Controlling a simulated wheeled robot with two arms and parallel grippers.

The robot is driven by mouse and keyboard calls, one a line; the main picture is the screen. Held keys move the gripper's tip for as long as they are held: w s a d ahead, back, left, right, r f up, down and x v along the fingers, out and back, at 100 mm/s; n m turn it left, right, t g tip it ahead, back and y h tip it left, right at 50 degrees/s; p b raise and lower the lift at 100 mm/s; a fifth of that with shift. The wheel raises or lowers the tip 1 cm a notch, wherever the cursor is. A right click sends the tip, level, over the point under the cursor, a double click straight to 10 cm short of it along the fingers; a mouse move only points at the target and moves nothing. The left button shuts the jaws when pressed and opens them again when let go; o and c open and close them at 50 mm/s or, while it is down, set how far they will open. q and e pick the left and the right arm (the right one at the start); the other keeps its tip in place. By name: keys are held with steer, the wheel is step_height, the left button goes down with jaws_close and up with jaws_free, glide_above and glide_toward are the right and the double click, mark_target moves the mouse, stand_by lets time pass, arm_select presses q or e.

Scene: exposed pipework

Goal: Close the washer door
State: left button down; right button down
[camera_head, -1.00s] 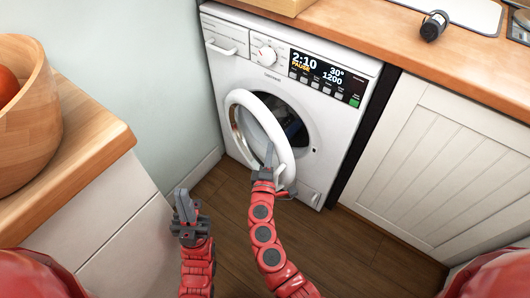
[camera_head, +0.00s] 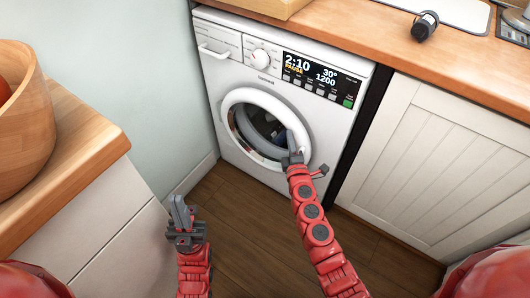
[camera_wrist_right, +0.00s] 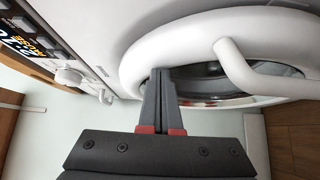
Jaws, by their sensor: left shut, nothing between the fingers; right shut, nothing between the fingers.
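The white washer (camera_head: 225,70) stands under the wooden counter, its display lit. Its round door (camera_head: 236,97), a white ring with a dark glass middle, lies close to the washer front; I cannot tell whether it is latched. My right gripper (camera_head: 292,157) is shut and empty at the lower right of the door ring. In the right wrist view its shut fingers (camera_wrist_right: 158,72) reach up to the door ring (camera_wrist_right: 150,45), with the curved white handle (camera_wrist_right: 236,68) to their right; contact is unclear. My left gripper (camera_head: 178,205) is shut and empty, low over the floor, away from the washer.
A wooden counter (camera_head: 420,60) runs above the washer and a white cabinet (camera_head: 440,160). At left, a wooden bowl (camera_head: 25,130) sits on another counter (camera_head: 75,165). The dark wood floor (camera_head: 245,235) before the washer is clear apart from my arms.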

steer(key=shift+s+d+r+h, duration=0.1)
steer(key=shift+d+r+h, duration=0.25)
steer(key=shift+d, duration=0.2)
steer(key=s+b, duration=0.1)
steer(key=s, duration=1.6)
steer(key=shift+d+f, duration=0.15)
steer(key=shift+f, duration=0.2)
steer(key=shift+s, duration=0.1)
